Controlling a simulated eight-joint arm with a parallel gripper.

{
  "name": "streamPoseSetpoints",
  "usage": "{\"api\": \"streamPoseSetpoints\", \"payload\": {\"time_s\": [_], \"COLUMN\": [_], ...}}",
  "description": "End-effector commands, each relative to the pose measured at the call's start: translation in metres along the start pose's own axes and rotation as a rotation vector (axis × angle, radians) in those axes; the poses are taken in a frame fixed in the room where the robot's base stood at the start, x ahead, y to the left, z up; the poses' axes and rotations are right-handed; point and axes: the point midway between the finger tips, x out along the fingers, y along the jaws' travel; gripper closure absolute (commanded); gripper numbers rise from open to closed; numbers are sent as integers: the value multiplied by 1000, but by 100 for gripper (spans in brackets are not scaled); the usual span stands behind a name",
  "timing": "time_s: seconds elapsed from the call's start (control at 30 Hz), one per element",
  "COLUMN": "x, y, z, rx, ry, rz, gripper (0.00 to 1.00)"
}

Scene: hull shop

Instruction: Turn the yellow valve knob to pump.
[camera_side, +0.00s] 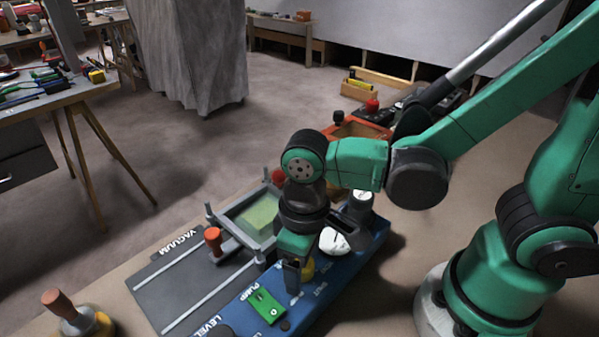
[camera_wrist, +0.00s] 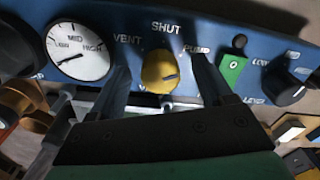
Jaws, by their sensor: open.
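The yellow valve knob (camera_wrist: 158,70) is on the blue panel (camera_wrist: 225,42), with VENT to its left, SHUT above and PUMP to its upper right. A short dark mark on the knob points right, lower than the word PUMP. My gripper (camera_wrist: 160,64) is open, with one finger on each side of the knob; I cannot tell if either finger touches it. In the side view my gripper (camera_side: 293,277) points down at the panel, and the knob (camera_side: 308,270) is partly hidden behind it.
A white gauge (camera_wrist: 78,50) is left of the knob. A green switch (camera_wrist: 233,68) and a black LEVEL knob (camera_wrist: 285,88) are right of it. In the side view a grey tray frame (camera_side: 248,222) and red-orange handle (camera_side: 213,240) stand close behind the panel.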

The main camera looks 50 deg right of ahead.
Motion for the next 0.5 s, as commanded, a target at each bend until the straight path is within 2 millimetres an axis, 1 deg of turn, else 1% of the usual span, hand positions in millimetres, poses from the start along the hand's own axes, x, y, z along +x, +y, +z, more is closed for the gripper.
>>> {"api": "streamPoseSetpoints", "payload": {"time_s": [0.13,0.23,0.5], "x": [-2,-8,-37], "y": [0,0,0], "z": [0,0,0], "rx": [0,0,0], "ry": [0,0,0], "rz": [0,0,0], "gripper": [27,27,27]}}
